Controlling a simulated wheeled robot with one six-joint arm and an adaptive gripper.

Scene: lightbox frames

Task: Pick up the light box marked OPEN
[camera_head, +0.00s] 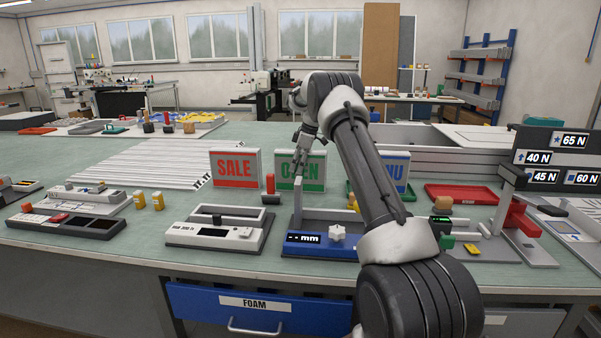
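The light box marked OPEN (315,184) stands upright on the green bench, white with green lettering and a green lower band. My gripper (300,163) hangs in front of its upper middle and covers part of the lettering. I cannot tell whether it touches the box or how far its fingers are apart. A light box marked SALE (236,168), white and red, stands to the left. A blue and white light box (400,172) stands to the right, mostly hidden by my arm, with only "NU" readable.
In front of OPEN is a blue device (320,246) marked mm with a white knob and an upright post. A grey device (215,236) and a red block (270,184) are nearby. A red tray (462,194) lies right.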

